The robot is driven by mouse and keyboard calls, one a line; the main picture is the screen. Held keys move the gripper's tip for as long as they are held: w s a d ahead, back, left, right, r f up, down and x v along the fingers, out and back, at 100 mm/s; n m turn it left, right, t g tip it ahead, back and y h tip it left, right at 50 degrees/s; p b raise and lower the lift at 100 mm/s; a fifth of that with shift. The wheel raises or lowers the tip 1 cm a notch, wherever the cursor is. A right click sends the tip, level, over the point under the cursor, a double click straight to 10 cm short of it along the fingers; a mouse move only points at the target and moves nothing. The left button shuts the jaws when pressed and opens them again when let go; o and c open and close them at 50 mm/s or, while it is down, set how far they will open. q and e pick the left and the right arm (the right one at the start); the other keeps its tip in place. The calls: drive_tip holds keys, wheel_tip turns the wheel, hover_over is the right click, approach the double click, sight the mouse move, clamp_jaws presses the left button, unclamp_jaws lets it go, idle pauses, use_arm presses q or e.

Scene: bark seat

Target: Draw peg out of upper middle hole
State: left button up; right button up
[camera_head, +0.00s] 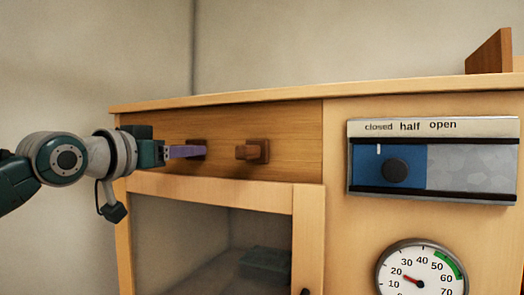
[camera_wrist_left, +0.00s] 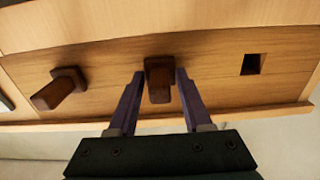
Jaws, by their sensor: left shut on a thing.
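The middle peg (camera_head: 197,143) is a dark brown square peg with a wider collar, in the wooden upper panel (camera_head: 290,118). It also shows in the left wrist view (camera_wrist_left: 159,88), between the fingers. My left gripper (camera_head: 203,152) is shut on this peg, one purple finger on each side. In the head view the near finger covers much of the peg. The collar appears at the panel face. An empty square hole (camera_wrist_left: 252,64) shows right of the peg in the wrist view; my gripper hides it in the head view. My right gripper is not in view.
A second peg (camera_head: 252,151) sticks out just right of the held one. Below is a framed glass door (camera_head: 294,230). To the right are a sliding panel (camera_head: 468,165) with a dark knob and a round dial (camera_head: 420,272). A wooden block (camera_head: 491,53) stands on top.

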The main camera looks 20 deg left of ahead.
use_arm(q)
clamp_jaws()
drive_tip(key=shift+s, duration=0.15)
drive_tip(key=s+p, duration=0.4)
drive_tip(key=s, duration=0.6)
drive_tip(key=shift+a, duration=0.4)
idle(0.6)
idle(0.4)
